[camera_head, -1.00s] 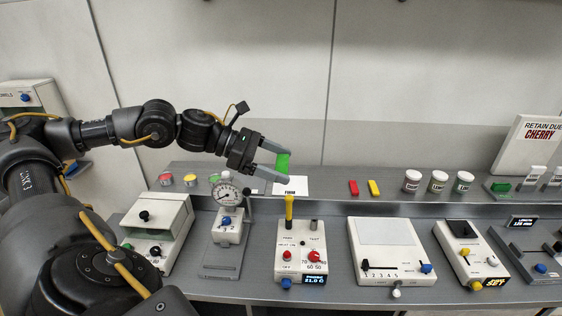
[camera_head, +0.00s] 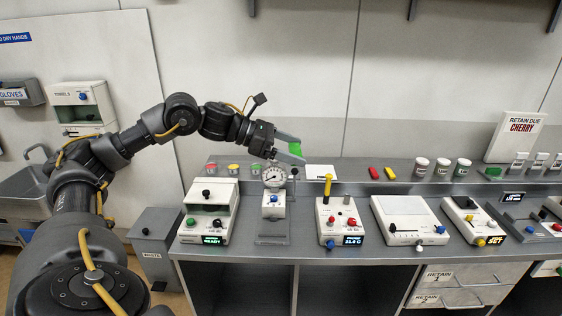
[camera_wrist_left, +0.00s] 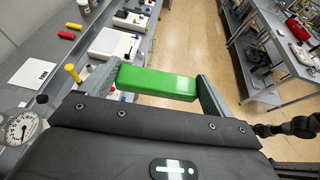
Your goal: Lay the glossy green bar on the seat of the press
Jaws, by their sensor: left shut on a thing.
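The glossy green bar (camera_head: 296,149) is held between the fingers of my left gripper (camera_head: 290,148), above the rear ledge of the bench. In the left wrist view the bar (camera_wrist_left: 157,83) lies crosswise between the two fingertips, gripped at its ends. The device that looks like the press, with a round dial gauge, stands on the bench (camera_head: 273,205), below and left of the bar.
A white box with a green display (camera_head: 209,212) stands left of the press. A heater box with a yellow handle (camera_head: 338,220) stands right of it. A white card (camera_head: 320,171), red and yellow bars (camera_head: 381,173) and white-lidded jars (camera_head: 432,167) sit on the rear ledge.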

